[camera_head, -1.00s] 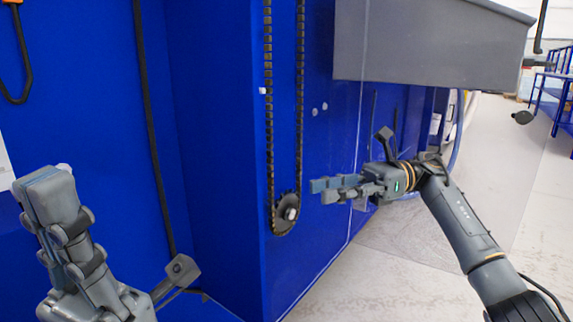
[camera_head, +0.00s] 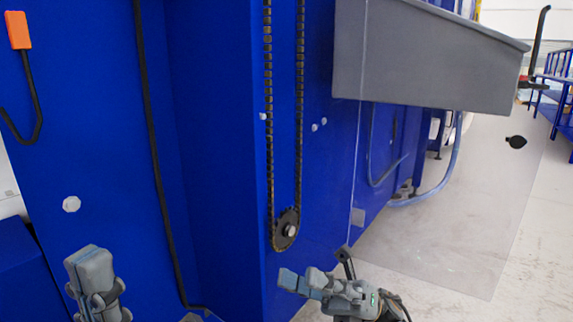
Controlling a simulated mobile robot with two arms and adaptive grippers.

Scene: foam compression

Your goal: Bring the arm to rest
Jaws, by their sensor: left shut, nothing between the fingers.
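My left gripper (camera_head: 90,262) is at the bottom left in the head view, pointing up in front of the blue machine (camera_head: 215,150). Its fingers are together with nothing between them. My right gripper (camera_head: 302,282) is at the bottom centre, pointing left, below the chain sprocket (camera_head: 286,230) in the picture. Its two blue-grey fingertips lie close to each other and I see no object at them; whether they meet is unclear. The rest of both arms is mostly below the picture edge.
A black chain (camera_head: 268,130) runs down the machine to the sprocket. A grey box-like housing (camera_head: 425,60) juts out at the upper right. An orange handle (camera_head: 17,30) with a black hook hangs at the upper left. A clear panel (camera_head: 470,200) stands over open floor at right.

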